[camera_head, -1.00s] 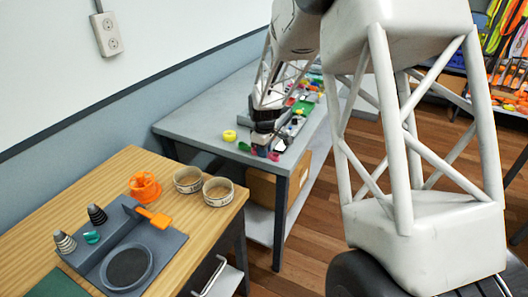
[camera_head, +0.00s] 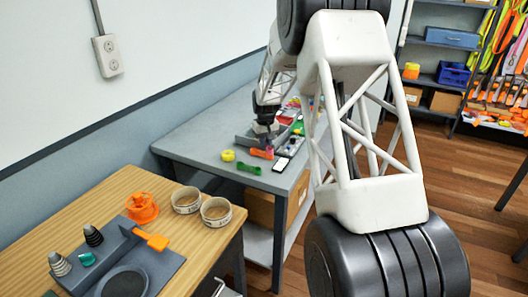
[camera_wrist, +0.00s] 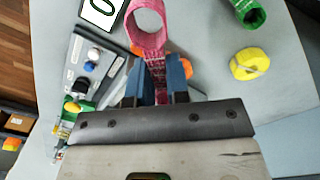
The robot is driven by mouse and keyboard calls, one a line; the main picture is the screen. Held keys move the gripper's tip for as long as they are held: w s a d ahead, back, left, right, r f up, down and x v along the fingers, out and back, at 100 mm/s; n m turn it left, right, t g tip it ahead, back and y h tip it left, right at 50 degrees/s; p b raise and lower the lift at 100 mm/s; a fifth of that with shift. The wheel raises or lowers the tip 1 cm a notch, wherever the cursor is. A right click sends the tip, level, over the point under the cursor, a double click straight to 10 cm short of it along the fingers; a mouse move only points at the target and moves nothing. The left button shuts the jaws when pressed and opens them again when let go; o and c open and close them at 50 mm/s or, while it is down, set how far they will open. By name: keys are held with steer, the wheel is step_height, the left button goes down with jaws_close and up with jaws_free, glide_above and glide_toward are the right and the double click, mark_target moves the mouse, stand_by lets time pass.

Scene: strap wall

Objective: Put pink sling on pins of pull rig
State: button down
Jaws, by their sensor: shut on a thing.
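The pink sling (camera_wrist: 148,38) is a strap with a loop at its far end, held out past my fingertips in the wrist view. My gripper (camera_wrist: 160,82) is shut on its narrow tail between two blue fingers. In the head view my gripper (camera_head: 266,136) is small and dark above the grey table, and the sling is hard to make out. A grey panel with blue and white knobs (camera_wrist: 88,70) lies left of the sling in the wrist view; it may be the pull rig, but I cannot tell its pins. The sling is apart from it.
On the grey table (camera_head: 205,137) lie a yellow sling (camera_wrist: 249,63), a green sling (camera_head: 249,169), an orange one (camera_head: 262,154) and a white card (camera_head: 283,164). A wooden bench (camera_head: 120,190) with rings and cones stands nearer. The table around the yellow sling is clear.

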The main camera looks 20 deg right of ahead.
steer(key=w+d+m, duration=0.3)
steer(key=w, duration=0.1)
steer(key=w+d+m, duration=0.2)
steer(key=w+m, duration=0.1)
steer(key=w, duration=0.2)
steer(key=w+d+m, duration=0.3)
steer(key=w, duration=0.2)
steer(key=shift+d+r+m, duration=0.25)
steer(key=shift+d+m, duration=0.05)
steer(key=shift+f, duration=0.3)
steer(key=shift+f, duration=2.85)
steer(key=shift+f, duration=0.2)
steer(key=c, duration=0.7)
jaws_free()
steer(key=shift+o, duration=0.2)
steer(key=shift+r, duration=0.15)
steer(key=shift+o, duration=0.2)
steer(key=shift+r, duration=2.85)
